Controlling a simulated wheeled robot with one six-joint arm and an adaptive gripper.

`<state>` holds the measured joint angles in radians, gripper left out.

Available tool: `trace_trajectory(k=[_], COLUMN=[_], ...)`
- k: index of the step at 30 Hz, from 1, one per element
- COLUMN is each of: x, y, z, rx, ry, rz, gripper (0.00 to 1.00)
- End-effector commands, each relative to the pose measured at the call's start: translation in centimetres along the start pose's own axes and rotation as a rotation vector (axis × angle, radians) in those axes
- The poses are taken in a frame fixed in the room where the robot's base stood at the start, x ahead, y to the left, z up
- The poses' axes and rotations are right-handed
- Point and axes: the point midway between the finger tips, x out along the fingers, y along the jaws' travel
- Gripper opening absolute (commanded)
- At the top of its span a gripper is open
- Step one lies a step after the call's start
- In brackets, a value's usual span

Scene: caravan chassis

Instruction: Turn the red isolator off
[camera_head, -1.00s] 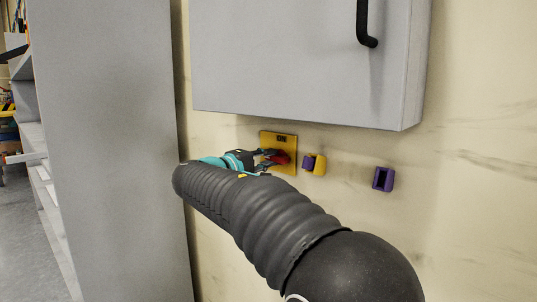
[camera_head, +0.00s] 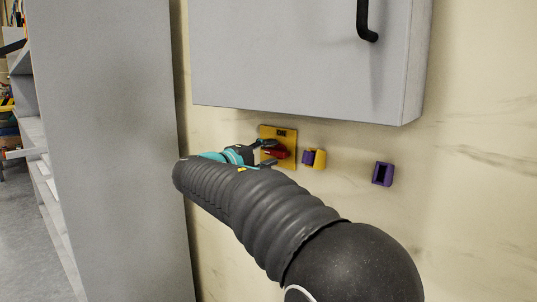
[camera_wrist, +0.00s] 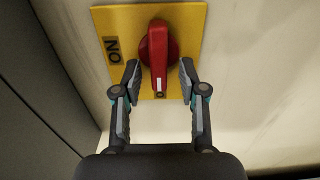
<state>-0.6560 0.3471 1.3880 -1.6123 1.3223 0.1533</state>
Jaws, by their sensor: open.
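The red isolator (camera_head: 276,153) is a rotary handle on a yellow square plate (camera_head: 291,138) on the wall under the grey cabinet. In the wrist view the red handle (camera_wrist: 158,48) has its white-marked end pointing down at a partly hidden dark label (camera_wrist: 160,95) on the plate's lower edge. The ON label (camera_wrist: 113,49) is at the plate's left, a quarter turn from that end. My gripper (camera_wrist: 159,73) is open, with one finger on each side of the handle end and gaps visible. In the head view my gripper (camera_head: 270,153) is at the plate.
A grey wall cabinet (camera_head: 290,55) with a black handle (camera_head: 364,25) hangs just above. A purple and yellow block (camera_head: 315,158) and a purple holder (camera_head: 383,174) are on the wall to the right. A tall grey panel (camera_head: 105,140) stands on the left.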

Motion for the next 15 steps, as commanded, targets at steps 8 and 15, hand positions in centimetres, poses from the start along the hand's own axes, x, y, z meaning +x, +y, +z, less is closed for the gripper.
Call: trace_trajectory(k=[8, 15], x=[-2.0, -6.8], y=[0.1, 0.0], z=[-0.1, -0.1], rx=[0.001, 0.000], ry=[0.004, 0.004], rz=[0.000, 0.000], gripper=[0.42, 0.42])
